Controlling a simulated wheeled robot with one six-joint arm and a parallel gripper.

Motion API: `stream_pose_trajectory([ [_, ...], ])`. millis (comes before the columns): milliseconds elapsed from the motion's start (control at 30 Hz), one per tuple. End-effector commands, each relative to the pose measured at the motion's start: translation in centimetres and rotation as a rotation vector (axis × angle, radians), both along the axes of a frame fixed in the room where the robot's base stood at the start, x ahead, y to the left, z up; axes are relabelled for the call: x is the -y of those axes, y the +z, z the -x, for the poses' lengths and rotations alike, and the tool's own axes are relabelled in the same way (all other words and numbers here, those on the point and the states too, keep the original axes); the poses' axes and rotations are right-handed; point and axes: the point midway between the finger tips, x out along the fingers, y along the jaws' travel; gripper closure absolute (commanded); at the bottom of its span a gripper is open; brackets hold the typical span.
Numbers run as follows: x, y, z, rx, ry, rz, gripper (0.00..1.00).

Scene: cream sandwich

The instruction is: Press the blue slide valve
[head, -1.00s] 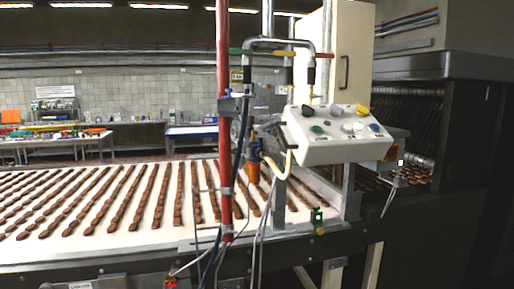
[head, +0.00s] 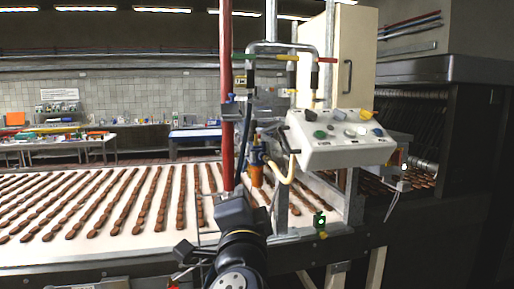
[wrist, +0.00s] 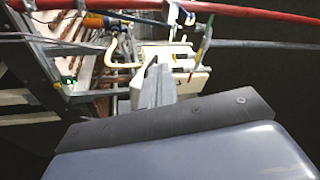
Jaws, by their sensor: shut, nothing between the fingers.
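The blue slide valve (head: 231,98) is a small blue part on a grey block, beside the upright red pipe in the head view. What looks like the same blue part (wrist: 190,19) shows near the top of the wrist view, against the red pipe. My gripper (wrist: 156,68) is shut and empty, its fingers pointing up the wrist picture toward the pale control box. It is apart from the valve, which lies above and right of the fingertips there. In the head view my dark arm rises at bottom centre, below the valve; the fingertips cannot be made out there.
The red pipe (head: 226,70) stands close to my arm, with hoses and an orange filter (head: 256,168) beside it. The control panel (head: 340,152) juts out at right. The conveyor (head: 110,254) with rows of brown biscuits spans the left. A dark machine (head: 455,180) closes the right.

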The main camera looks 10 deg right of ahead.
Motion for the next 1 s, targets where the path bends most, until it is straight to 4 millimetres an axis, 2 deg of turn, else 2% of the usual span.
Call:
stream_pose_trajectory([
  [133,1.4,0.3,0.7,-0.003,-0.186,-0.193,1.0],
  [400,2.8,-1.9,3.1,-0.095,-0.443,-0.371,1.0],
  [600,3.0,-2.6,3.8,-0.123,-0.498,-0.398,1.0],
  [1000,3.1,-2.6,3.8,-0.121,-0.498,-0.398,1.0],
])
